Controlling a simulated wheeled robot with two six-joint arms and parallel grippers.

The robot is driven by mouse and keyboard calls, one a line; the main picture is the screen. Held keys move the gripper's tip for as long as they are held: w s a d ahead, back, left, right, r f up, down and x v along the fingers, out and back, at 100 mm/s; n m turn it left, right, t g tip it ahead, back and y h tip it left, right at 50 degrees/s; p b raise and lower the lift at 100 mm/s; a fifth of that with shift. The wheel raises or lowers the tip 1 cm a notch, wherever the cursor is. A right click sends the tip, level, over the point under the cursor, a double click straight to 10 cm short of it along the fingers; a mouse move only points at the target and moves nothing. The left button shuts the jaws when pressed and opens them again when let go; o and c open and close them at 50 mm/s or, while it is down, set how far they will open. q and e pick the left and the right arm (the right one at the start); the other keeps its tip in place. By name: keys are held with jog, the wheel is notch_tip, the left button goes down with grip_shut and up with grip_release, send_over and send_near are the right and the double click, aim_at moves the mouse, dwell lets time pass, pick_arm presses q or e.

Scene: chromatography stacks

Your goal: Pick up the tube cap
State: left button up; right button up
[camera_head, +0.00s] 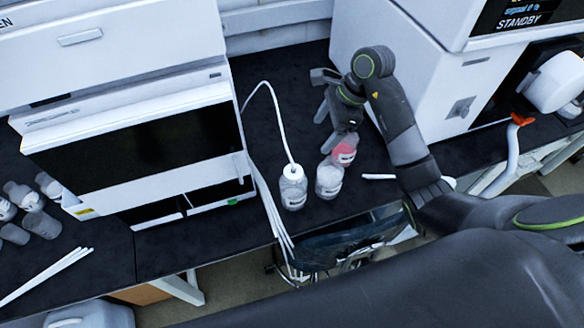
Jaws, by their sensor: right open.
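The white tube cap (293,171) sits on top of a clear bottle (292,192) on the dark bench, with a thin white tube (272,108) rising from it and curving up and left. My right gripper (323,132) is open and points down and left, to the upper right of the cap and apart from it. Nothing shows between its fingers. A bottle with pink liquid (343,152) stands just below the right gripper in the picture and is partly hidden by it. My left gripper is not in view.
Another clear bottle (329,180) stands right of the capped one. A large white instrument (125,130) is at left, another (430,75) at right. A short white stick (378,177) lies near the bench's front edge. Several bottles (42,222) and white tubes (50,272) are far left.

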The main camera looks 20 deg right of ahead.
jog(key=b, duration=0.5)
send_over(294, 171)
jog(key=d, duration=0.3)
notch_tip(294, 171, down, 10)
jog(key=shift+b+x, duration=1.75)
jog(key=shift+x, duration=1.45)
jog(key=shift+d, duration=0.15)
jog(key=shift+s, duration=0.1)
jog(key=shift+c, duration=0.4)
jog(key=c, duration=1)
jog(key=shift+r, duration=0.1)
